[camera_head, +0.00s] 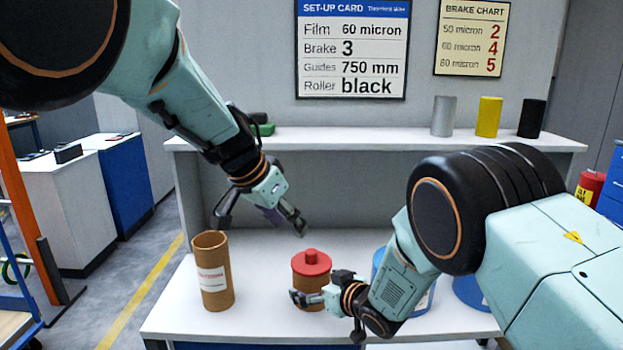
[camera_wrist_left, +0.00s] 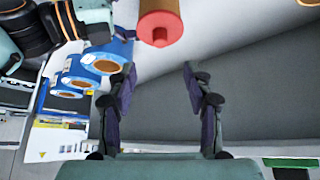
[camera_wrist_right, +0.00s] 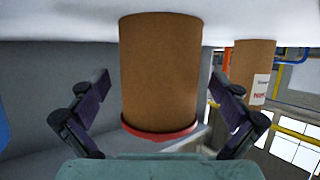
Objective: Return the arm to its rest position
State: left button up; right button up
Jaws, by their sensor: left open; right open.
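My left gripper (camera_head: 262,220) is open and empty, above the table and up and left of the red-capped brown cylinder (camera_head: 311,280). In the left wrist view the red cap (camera_wrist_left: 160,30) lies beyond the open fingers (camera_wrist_left: 159,68). My right gripper (camera_head: 326,316) is low at the near right side of that cylinder. In the right wrist view the cylinder (camera_wrist_right: 162,70) appears between the spread fingers (camera_wrist_right: 160,85), with gaps on both sides. The right gripper's far side is partly hidden in the head view.
A labelled open brown tube (camera_head: 213,272) stands at the table's left (camera_head: 165,315). Blue rolls (camera_head: 471,292) are partly hidden behind my right arm. Grey, yellow and black rollers (camera_head: 490,117) and a green-black object (camera_head: 262,127) sit on the shelf (camera_head: 350,138).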

jog(key=shift+w+a+f, duration=0.2)
jog(key=shift+w+a, duration=0.05)
jog(key=shift+w, duration=0.1)
jog(key=shift+w+a, duration=0.1)
jog(key=shift+w, duration=0.05)
pick_arm(q)
jog(key=shift+w+d+f, duration=0.2)
jog(key=shift+w+f, duration=0.1)
jog(key=shift+f, duration=0.25)
